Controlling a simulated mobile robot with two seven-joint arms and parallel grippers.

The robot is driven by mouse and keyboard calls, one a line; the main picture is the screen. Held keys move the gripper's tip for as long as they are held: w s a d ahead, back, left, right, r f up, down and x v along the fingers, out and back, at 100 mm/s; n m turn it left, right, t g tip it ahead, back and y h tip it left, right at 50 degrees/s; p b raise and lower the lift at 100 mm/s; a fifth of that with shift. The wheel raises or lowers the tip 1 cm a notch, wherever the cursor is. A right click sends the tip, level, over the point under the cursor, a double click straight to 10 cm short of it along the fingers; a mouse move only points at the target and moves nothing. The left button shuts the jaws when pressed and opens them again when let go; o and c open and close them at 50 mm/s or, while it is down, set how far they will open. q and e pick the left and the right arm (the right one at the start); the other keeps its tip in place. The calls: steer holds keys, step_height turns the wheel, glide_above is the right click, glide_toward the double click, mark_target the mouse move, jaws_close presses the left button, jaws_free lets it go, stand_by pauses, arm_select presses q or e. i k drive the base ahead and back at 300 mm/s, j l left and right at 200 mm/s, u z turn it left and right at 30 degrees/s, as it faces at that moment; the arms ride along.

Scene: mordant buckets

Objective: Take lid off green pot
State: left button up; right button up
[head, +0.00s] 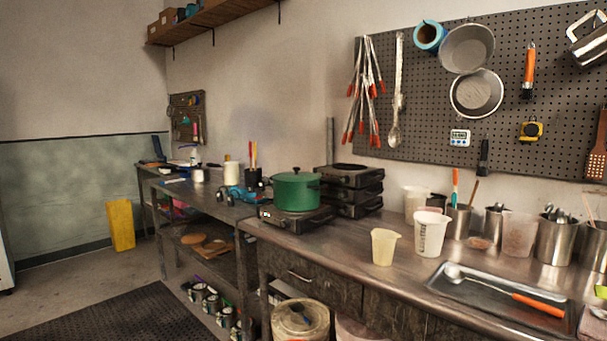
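The green pot (296,193) stands upright on a black hot plate (296,217) near the left end of the metal counter. Its green lid (296,176) sits on top of it, with a small knob in the middle. A small side handle shows on the pot. Neither of my grippers is in the head view, and nothing touches the pot or lid.
Stacked black burners (351,190) stand close behind and right of the pot. A cream beaker (384,247) and a white measuring cup (431,234) stand to its right. A metal tray (500,295) holds an orange-handled ladle. Counter (340,240) in front of the burners is clear.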

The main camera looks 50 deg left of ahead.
mark_target(295, 176)
steer(key=i+j+z, duration=0.15)
steer(key=j, duration=0.6)
steer(key=i+j+z, duration=0.15)
steer(key=j, duration=0.65)
steer(key=j+z, duration=0.15)
steer(key=j, duration=0.6)
